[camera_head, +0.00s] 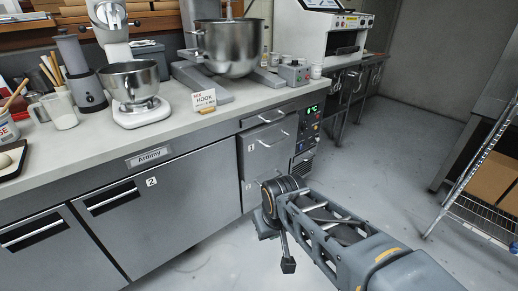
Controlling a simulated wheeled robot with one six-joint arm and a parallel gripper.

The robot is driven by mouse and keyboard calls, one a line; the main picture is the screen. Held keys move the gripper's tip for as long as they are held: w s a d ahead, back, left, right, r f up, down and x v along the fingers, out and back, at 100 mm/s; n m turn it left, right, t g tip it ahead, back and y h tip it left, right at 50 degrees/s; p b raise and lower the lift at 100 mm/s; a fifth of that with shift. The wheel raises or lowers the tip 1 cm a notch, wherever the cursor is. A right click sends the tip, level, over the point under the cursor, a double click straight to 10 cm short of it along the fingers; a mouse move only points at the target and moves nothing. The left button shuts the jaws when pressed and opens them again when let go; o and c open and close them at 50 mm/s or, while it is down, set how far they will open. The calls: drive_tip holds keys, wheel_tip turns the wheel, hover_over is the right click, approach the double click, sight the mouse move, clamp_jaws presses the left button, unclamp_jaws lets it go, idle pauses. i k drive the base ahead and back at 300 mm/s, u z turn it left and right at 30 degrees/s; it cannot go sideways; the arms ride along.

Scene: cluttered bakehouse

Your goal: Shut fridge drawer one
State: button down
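Fridge drawer one (267,153) is a grey metal front with a "1" label and a bar handle, at the right end of the counter fridge. Its front seems to stand slightly proud of the cabinet, but how far out it is I cannot tell. My gripper (277,248) is in front of and below the drawer, apart from its handle, over the floor. Its two dark fingertips point down and are spread apart, with nothing seen between them. My wrist hides the lower part of the fridge front.
A control panel (308,131) with a green display is right of the drawer. Door two (165,205) is to the left. The worktop (165,133) carries mixers and a "HOOK" sign (204,99). A wire rack (480,215) stands at right. Floor (385,160) between is clear.

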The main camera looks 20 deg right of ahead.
sight(261, 148)
drive_tip(key=k, duration=0.4)
drive_tip(key=u, duration=0.7)
drive_tip(key=i, duration=1)
drive_tip(key=z, duration=0.95)
drive_tip(key=i, duration=0.65)
drive_tip(key=z, duration=0.55)
